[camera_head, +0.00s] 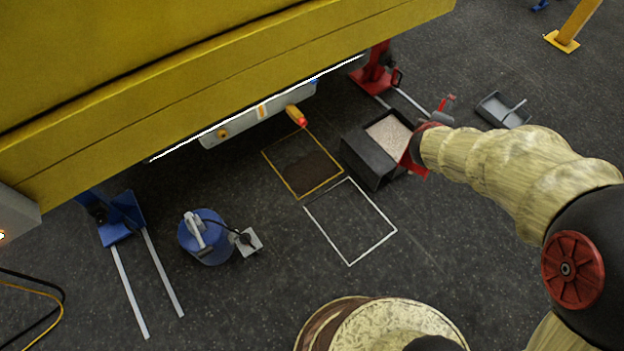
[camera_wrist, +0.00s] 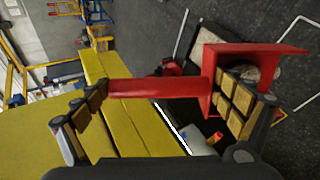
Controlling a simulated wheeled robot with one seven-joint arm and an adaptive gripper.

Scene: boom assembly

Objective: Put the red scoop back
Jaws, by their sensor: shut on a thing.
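The red scoop (camera_wrist: 158,88) lies across my gripper (camera_wrist: 165,95) in the wrist view, with its bar between the two padded fingers, which are shut on it. Its wider red end (camera_wrist: 258,50) sticks out past the right finger. In the head view part of the red scoop (camera_head: 417,158) shows at the right side of a dark bin (camera_head: 368,163). My gripper (camera_head: 424,140) is beside the bin there, mostly hidden by my arm. I cannot tell whether the scoop touches the bin.
The bin holds pale grains (camera_head: 390,133). A yellow floor outline (camera_head: 322,189) with a dark patch and an empty white outline (camera_head: 350,263) lie nearby. A yellow boom (camera_head: 180,95) overhangs the back.

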